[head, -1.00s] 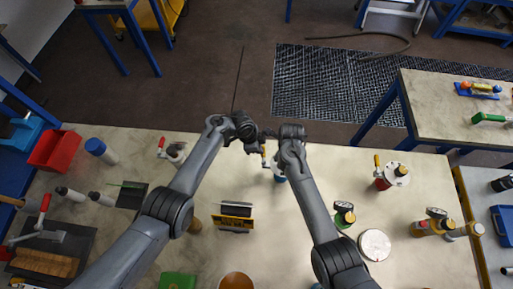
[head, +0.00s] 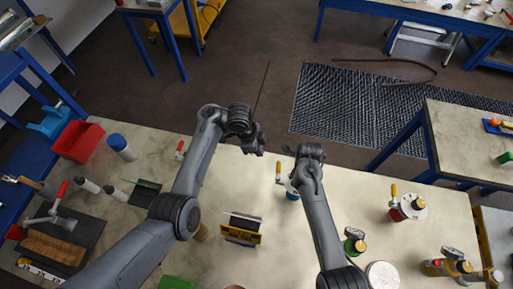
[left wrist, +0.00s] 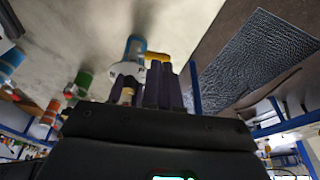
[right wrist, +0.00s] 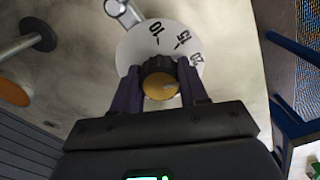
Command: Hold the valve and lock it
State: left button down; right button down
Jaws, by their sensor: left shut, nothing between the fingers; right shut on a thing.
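The valve vessel stands at the middle of the bench, with a white flange, a blue body (head: 293,196) and a yellow-tipped lever (head: 279,167). The lever (left wrist: 156,57) and blue part (left wrist: 135,46) also show in the left wrist view, beyond the fingers. My right gripper (head: 297,178) is over the vessel. In the right wrist view its fingers are shut on a black knob with a yellow cap (right wrist: 161,84), above a white numbered dial (right wrist: 140,41). My left gripper (head: 259,150) is shut and empty, left of the vessel and apart from it; its fingers (left wrist: 155,88) look closed together.
A black-and-yellow box (head: 241,230) sits between my arms. A red bin (head: 78,142) and a blue-capped bottle (head: 121,147) are at left.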

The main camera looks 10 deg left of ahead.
pick_arm(q)
jog(key=c, duration=1.8)
grip_release()
jog(key=shift+s+a+r, duration=0.15)
jog(key=shift+a+r, duration=0.05)
jog(key=shift+r, duration=0.45)
jog(key=shift+c, duration=0.2)
jog(key=o, duration=0.5)
jog(key=shift+a, duration=0.15)
jog(key=shift+o, duration=1.1)
jog(key=shift+s+a+f+n, duration=0.1)
jog(key=shift+f+n, duration=0.15)
jog(key=shift+n, duration=0.35)
jog(key=shift+o, duration=0.6)
jog(key=shift+a+f+n, duration=0.1)
jog(key=shift+f+n, duration=0.15)
jog(key=shift+n, duration=0.35)
jog(key=n+t+y, duration=0.1)
jog(key=n+t, duration=0.3)
jog(key=n, duration=1.2)
send_near(278, 167)
jog(key=x, duration=0.8)
jog(key=shift+f, duration=0.2)
